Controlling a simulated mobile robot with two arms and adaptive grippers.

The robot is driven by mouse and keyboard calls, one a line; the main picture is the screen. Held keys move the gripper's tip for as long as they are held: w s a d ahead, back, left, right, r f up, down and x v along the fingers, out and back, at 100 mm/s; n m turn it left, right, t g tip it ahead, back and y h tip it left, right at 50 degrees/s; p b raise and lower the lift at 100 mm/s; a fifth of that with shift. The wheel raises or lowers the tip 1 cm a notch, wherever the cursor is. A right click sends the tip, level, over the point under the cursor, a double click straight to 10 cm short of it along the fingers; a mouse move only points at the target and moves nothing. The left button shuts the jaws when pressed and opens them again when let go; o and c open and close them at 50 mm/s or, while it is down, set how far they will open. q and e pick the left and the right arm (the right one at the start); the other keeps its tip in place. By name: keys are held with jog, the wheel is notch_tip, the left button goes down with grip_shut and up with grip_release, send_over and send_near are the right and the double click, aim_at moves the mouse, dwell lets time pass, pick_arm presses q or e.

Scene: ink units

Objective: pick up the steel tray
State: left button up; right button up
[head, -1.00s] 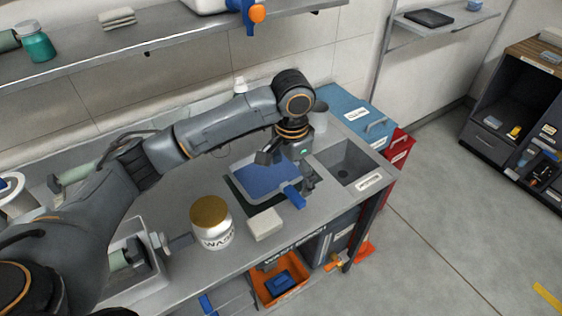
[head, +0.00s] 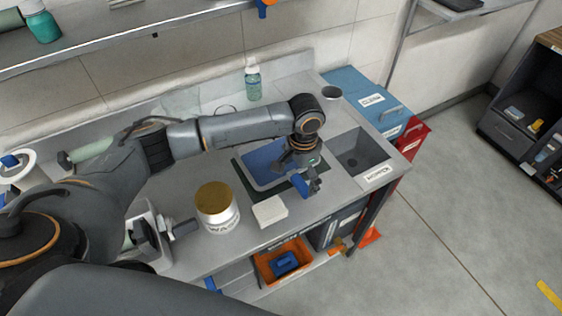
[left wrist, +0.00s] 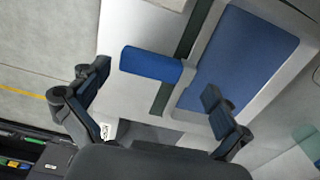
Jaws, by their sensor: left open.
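The steel tray (head: 264,160) lies on the counter on a dark green mat, with a pale rim and a blue inner face. It also shows in the left wrist view (left wrist: 246,55). A blue grip (left wrist: 150,63) reaches out from the tray's near edge; I cannot tell how it is joined. My left gripper (head: 308,184) is above the tray's near right side. In the left wrist view its fingers (left wrist: 152,100) are spread wide and empty, with the blue grip ahead between them. The arm hides part of the tray. My right gripper is not in view.
A gold-lidded jar (head: 217,207) and a white block (head: 270,211) stand left of and in front of the tray. A sink (head: 358,151) is to its right. A green bottle (head: 253,82) stands behind. An orange bin (head: 283,263) is below the counter.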

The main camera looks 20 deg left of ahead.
aim_at(299, 181)
pick_arm(q)
notch_tip(299, 181, down, 2)
jog(key=shift+s+f, duration=0.1)
jog(key=shift+f, duration=0.45)
jog(key=shift+c, duration=0.4)
jog(key=c, duration=0.7)
jog(key=shift+c, duration=0.7)
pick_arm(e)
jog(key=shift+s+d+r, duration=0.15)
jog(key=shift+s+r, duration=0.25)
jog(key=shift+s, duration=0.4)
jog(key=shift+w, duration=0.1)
